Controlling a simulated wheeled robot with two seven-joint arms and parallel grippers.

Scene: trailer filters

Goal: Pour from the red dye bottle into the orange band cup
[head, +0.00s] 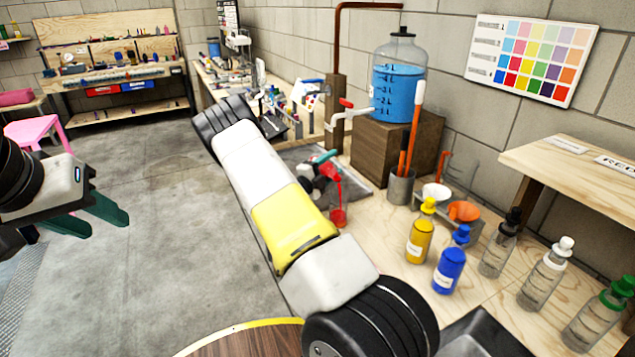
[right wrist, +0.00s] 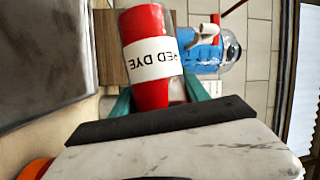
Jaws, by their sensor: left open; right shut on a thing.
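The red dye bottle (head: 331,172) is held tilted over the bench in the head view, partly hidden by my right arm. In the right wrist view the red bottle (right wrist: 150,85) shows its RED DYE label upside down, between teal fingers. My right gripper (head: 325,158) is shut on it. A thin red streak runs down from the bottle to a small red shape (head: 338,217) on the bench; I cannot tell whether this is the cup. My left gripper (head: 105,217) is open and empty at the far left, away from the bench.
Yellow (head: 419,238) and blue (head: 450,266) bottles stand on the bench right of my arm, with several clear bottles (head: 541,280) further right.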

